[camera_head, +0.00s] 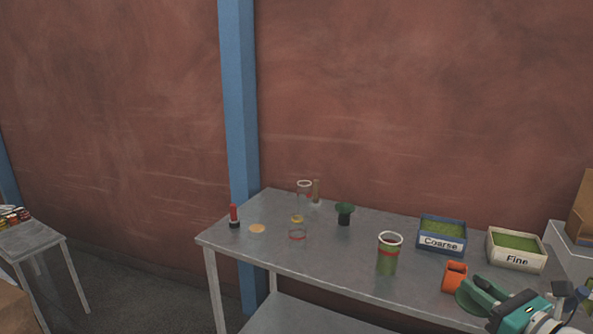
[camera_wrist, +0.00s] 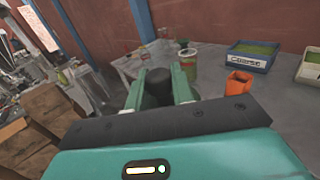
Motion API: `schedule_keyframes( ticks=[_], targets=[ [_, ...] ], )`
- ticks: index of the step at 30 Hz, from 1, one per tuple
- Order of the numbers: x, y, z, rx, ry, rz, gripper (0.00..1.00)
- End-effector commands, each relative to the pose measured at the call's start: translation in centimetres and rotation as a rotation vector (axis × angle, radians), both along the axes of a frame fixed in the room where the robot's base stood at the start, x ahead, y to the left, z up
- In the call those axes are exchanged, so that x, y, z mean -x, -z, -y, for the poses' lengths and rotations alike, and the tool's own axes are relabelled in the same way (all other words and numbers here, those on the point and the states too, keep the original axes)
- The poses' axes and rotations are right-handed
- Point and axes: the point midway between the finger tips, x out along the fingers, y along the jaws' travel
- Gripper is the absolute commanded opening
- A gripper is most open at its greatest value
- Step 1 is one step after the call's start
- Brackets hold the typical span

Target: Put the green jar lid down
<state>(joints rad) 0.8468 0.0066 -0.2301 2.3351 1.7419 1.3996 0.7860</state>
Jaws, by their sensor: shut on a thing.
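My gripper (camera_head: 482,291) is at the lower right of the head view, near the front of the metal table. In the wrist view, a dark round part (camera_wrist: 158,88) sits between the two fingers of my gripper (camera_wrist: 157,78). Whether the lid touches the table cannot be told. A glass jar (camera_head: 387,258) with green contents and a red band stands open to the left of my gripper; it also shows in the wrist view (camera_wrist: 188,66).
A dark green-topped item (camera_head: 345,213), clear jars and a red-topped item (camera_head: 234,216) stand farther left. Bare table (camera_head: 335,262) lies left of the green-filled jar.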

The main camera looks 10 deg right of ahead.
Motion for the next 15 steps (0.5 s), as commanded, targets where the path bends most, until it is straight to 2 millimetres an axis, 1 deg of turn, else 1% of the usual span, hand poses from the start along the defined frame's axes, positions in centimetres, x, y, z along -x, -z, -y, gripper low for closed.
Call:
schedule_keyframes(
  ticks=[1, 5, 9, 11, 15],
  targets=[
    [-1.3, 1.2, -0.4, -0.006, -0.015, -0.005, 0.02],
    [-4.9, 4.7, -1.7, -0.008, -0.036, -0.007, 0.02],
    [-8.7, 9.0, -3.9, -0.009, -0.046, -0.006, 0.02],
    [-10.1, 10.9, -4.9, -0.009, -0.044, -0.008, 0.02],
    [-12.9, 15.3, -7.7, -0.01, -0.024, -0.008, 0.02]
  ],
)
